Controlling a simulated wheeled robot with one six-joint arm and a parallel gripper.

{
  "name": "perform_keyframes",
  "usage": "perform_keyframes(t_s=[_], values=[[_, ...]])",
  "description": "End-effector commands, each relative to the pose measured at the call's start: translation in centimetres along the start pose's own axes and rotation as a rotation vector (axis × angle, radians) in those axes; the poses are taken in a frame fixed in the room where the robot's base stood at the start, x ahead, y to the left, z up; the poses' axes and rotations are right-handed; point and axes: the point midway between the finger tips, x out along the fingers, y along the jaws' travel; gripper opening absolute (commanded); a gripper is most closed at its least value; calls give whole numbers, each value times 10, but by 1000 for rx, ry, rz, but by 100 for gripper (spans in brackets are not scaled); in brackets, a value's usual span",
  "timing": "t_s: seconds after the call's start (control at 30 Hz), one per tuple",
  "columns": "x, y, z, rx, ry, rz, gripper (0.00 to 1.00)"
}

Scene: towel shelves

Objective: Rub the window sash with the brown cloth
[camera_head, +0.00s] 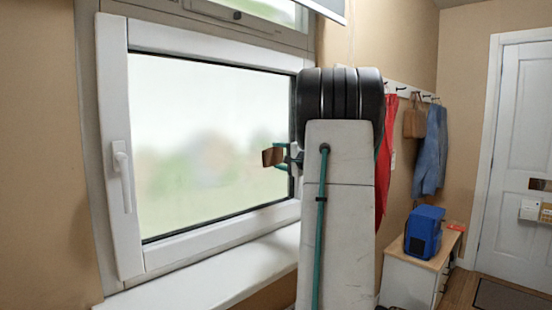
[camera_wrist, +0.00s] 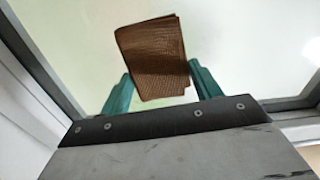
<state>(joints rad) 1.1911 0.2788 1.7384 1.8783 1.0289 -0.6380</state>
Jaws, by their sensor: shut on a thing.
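The brown cloth (camera_wrist: 152,58) is a folded, textured pad held between the teal fingers of my gripper (camera_wrist: 160,85) in the wrist view. In the head view the cloth (camera_head: 268,157) shows small at the left tip of my gripper (camera_head: 279,156), in front of the right part of the window glass. The window sash (camera_head: 112,150) is a white frame around the pane with a handle on its left side. Its right side is partly hidden behind my arm. In the wrist view the glass lies behind the cloth, with the sash (camera_wrist: 40,65) at the left. I cannot tell whether the cloth touches the window.
A white sill (camera_head: 205,270) runs below the window. A blue box-like bag (camera_head: 424,232) sits on a low cabinet (camera_head: 408,272) at right. A red garment (camera_head: 384,165), a brown bag (camera_head: 414,122) and blue clothing (camera_head: 430,150) hang on the wall. A white door (camera_head: 518,150) stands far right.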

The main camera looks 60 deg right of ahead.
Motion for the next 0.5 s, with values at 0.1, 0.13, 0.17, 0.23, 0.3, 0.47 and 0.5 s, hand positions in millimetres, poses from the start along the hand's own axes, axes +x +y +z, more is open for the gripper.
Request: perform_keyframes(t_s=[0.1, 0.13, 0.17, 0.23, 0.3, 0.47, 0.5], values=[[-13, -1, 0, 0, 2, -1, 45], [-16, -1, 0, -1, 1, -1, 45], [-19, -1, 0, 0, 2, -1, 45], [-27, 0, -1, 0, 3, 0, 45], [-34, -1, 0, -1, 2, 0, 45], [-48, 0, -1, 0, 2, 1, 45], [-51, 0, -1, 0, 2, 0, 45]])
